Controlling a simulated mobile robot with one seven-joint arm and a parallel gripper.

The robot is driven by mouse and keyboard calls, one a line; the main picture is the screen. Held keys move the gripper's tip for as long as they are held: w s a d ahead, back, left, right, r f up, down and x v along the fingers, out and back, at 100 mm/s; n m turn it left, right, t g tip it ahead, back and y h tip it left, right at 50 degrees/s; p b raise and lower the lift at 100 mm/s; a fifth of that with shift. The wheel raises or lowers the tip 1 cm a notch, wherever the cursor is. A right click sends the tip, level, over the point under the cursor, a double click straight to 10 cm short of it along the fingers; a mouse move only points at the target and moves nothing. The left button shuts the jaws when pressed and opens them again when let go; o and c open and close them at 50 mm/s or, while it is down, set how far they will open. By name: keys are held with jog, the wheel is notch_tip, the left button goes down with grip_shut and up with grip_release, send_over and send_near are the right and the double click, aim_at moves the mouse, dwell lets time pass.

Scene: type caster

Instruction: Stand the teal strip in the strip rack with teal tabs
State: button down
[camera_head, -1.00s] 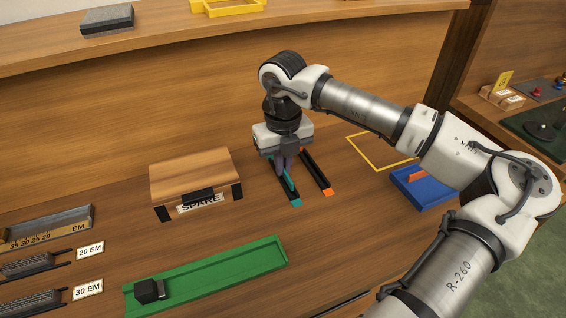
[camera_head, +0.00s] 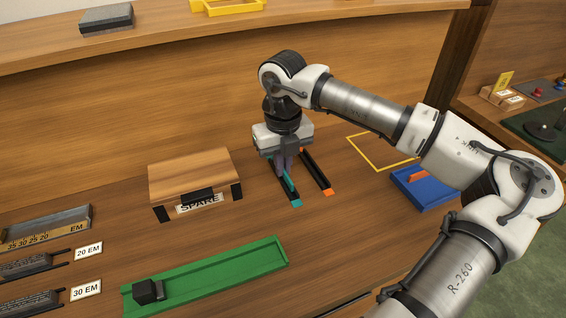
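The strip rack with teal tabs (camera_head: 296,202) is a narrow black rail on the bench, with a teal tab at its near end. My gripper (camera_head: 285,170) points down over this rack. A teal strip (camera_head: 289,181) shows at the fingers, low along the rack, and the fingers appear closed on it. The fingers hide much of the strip and the rack's far part, so I cannot tell whether the strip is fully seated. A second black rack with orange tabs (camera_head: 318,175) lies just to the right, roughly parallel.
A wooden SPARE box (camera_head: 194,172) stands to the left. A green tray (camera_head: 222,273) with a black block (camera_head: 147,291) lies in front. A blue tray (camera_head: 428,195) with an orange piece and a yellow outline (camera_head: 365,160) are to the right. Bare bench lies between the racks and green tray.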

jog(key=shift+f+b, duration=0.3)
jog(key=shift+b, duration=0.05)
dwell(0.3)
jog(key=c, duration=1.5)
grip_release()
jog(key=shift+c, duration=0.2)
jog(key=shift+r, duration=0.1)
jog(key=shift+r+p, duration=1.25)
jog(key=shift+r, duration=1.2)
jog(key=shift+s+f, duration=0.1)
